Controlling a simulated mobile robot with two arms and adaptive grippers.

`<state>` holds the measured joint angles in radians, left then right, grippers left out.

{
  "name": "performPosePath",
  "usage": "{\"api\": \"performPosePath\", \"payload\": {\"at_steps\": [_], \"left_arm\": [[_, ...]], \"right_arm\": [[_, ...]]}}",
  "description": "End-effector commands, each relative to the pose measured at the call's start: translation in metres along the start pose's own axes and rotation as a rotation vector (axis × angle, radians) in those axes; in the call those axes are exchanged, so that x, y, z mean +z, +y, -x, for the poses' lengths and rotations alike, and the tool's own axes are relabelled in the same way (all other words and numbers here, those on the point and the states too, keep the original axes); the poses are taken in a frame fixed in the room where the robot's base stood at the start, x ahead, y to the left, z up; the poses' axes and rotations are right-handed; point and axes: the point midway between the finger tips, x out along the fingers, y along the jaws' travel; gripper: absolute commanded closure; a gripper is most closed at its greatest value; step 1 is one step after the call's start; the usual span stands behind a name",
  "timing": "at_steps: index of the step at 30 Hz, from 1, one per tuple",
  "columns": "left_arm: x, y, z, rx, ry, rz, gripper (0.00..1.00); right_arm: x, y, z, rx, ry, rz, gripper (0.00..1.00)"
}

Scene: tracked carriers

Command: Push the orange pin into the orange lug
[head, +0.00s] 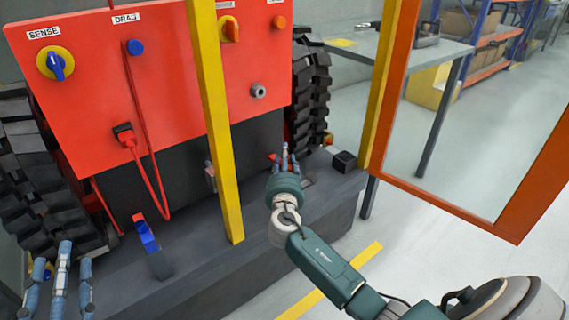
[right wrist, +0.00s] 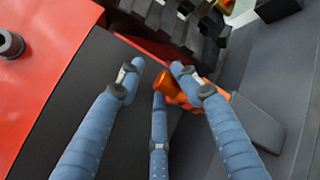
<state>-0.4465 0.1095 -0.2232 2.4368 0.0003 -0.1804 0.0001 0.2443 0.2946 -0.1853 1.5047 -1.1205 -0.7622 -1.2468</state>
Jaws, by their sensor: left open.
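An orange piece (right wrist: 168,84) shows between and behind the fingers of my right gripper (right wrist: 157,78) in the right wrist view. The fingers partly hide it, and I cannot tell whether it is the pin or the lug, or whether they touch it. A flat grey plate (right wrist: 246,115) is beside it. In the head view my right gripper (head: 285,152) is over the dark deck near the right wheel. Another small orange piece (head: 328,139) is beside that wheel. My left gripper (head: 60,270) is open and empty at the lower left.
A red panel (head: 100,90) with knobs stands behind the dark deck (head: 215,275). A yellow post (head: 215,120) rises left of my right gripper. A blue piece (head: 145,236) stands on the deck at left. An orange frame (head: 450,210) is at right.

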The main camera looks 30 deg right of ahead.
Motion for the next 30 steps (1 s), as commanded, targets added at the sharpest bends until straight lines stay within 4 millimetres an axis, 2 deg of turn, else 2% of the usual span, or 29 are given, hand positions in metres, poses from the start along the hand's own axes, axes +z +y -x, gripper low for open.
{"api": "performPosePath", "payload": {"at_steps": [1,5,12,18,23,30], "left_arm": [[0.001,0.0,0.0,0.0,-0.001,0.0,0.54],[0.002,0.0,0.001,-0.001,-0.002,0.0,0.54],[0.002,-0.001,0.001,-0.002,-0.003,0.0,0.54],[0.002,-0.001,0.001,-0.002,-0.003,0.0,0.54],[0.002,-0.001,0.001,-0.002,-0.004,0.0,0.54],[0.002,-0.001,0.001,-0.002,-0.004,0.0,0.54]], "right_arm": [[-0.01,-0.008,0.006,-0.013,0.016,0.002,0.55],[-0.01,-0.006,0.026,-0.01,0.017,0.0,0.55],[-0.008,-0.002,0.079,-0.003,0.017,-0.003,0.55],[-0.004,0.001,0.109,0.002,0.008,-0.001,0.55],[-0.002,0.002,0.119,0.003,0.004,-0.001,0.55],[0.0,0.002,0.12,0.004,0.001,0.0,0.55]]}}
